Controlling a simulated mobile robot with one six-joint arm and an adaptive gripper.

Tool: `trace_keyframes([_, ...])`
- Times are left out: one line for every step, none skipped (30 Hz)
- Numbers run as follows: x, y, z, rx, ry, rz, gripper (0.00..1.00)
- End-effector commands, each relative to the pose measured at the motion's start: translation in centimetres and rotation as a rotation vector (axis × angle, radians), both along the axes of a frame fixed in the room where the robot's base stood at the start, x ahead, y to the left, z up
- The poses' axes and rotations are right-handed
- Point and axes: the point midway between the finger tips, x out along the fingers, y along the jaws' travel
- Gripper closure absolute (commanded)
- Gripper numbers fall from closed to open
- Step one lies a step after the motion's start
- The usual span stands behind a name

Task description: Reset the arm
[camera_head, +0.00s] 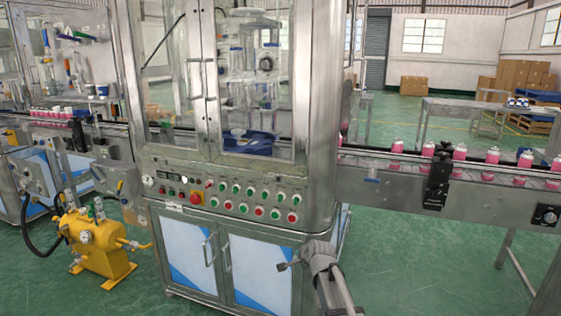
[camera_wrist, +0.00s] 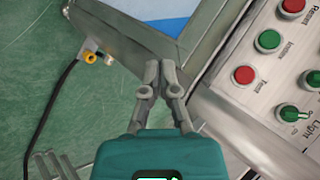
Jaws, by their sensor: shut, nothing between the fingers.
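My gripper (camera_wrist: 160,68) shows in the wrist view with its two grey fingers together, shut and empty. Its teal body fills the bottom middle of that view. The fingers appear in front of the machine's lower edge, beside the control panel (camera_wrist: 275,100). In the head view my arm rises from the bottom edge in front of the machine's lower doors, and the small dark tip at its left is too small to read clearly.
The crimping machine (camera_head: 150,150) stands in the middle, its panel (camera_head: 220,194) carrying red and green buttons and a red emergency knob (camera_head: 196,197). A conveyor (camera_head: 390,168) with pink cans runs right. A yellow pump (camera_head: 95,250) stands at left. Green floor is open at front.

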Motion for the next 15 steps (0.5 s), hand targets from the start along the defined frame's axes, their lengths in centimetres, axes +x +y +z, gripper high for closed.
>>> trace_keyframes([-2.2,-0.9,-0.7,-0.067,0.031,0.053,1.00])
trace_keyframes([-3.3,-1.4,-1.2,-0.111,0.050,0.091,1.00])
trace_keyframes([-4.7,-2.0,-1.7,-0.167,0.078,0.141,1.00])
trace_keyframes([-5.7,-2.4,-2.1,-0.207,0.099,0.181,1.00])
trace_keyframes([-6.8,-2.9,-2.5,-0.246,0.120,0.219,1.00])
trace_keyframes([-8.3,-3.6,-3.0,-0.297,0.149,0.273,1.00])
trace_keyframes([-9.4,-4.1,-3.3,-0.332,0.170,0.313,1.00])
trace_keyframes([-10.5,-4.6,-3.7,-0.367,0.194,0.355,1.00])
trace_keyframes([-12.0,-5.3,-4.0,-0.409,0.224,0.411,1.00])
trace_keyframes([-13.1,-5.7,-4.3,-0.439,0.247,0.452,1.00])
trace_keyframes([-14.1,-6.2,-4.5,-0.465,0.269,0.492,1.00])
trace_keyframes([-15.4,-6.8,-4.8,-0.499,0.297,0.542,1.00])
trace_keyframes([-16.3,-7.2,-5.0,-0.520,0.317,0.578,1.00])
trace_keyframes([-17.1,-7.5,-5.1,-0.537,0.335,0.611,1.00])
trace_keyframes([-18.2,-8.0,-5.3,-0.559,0.357,0.652,1.00])
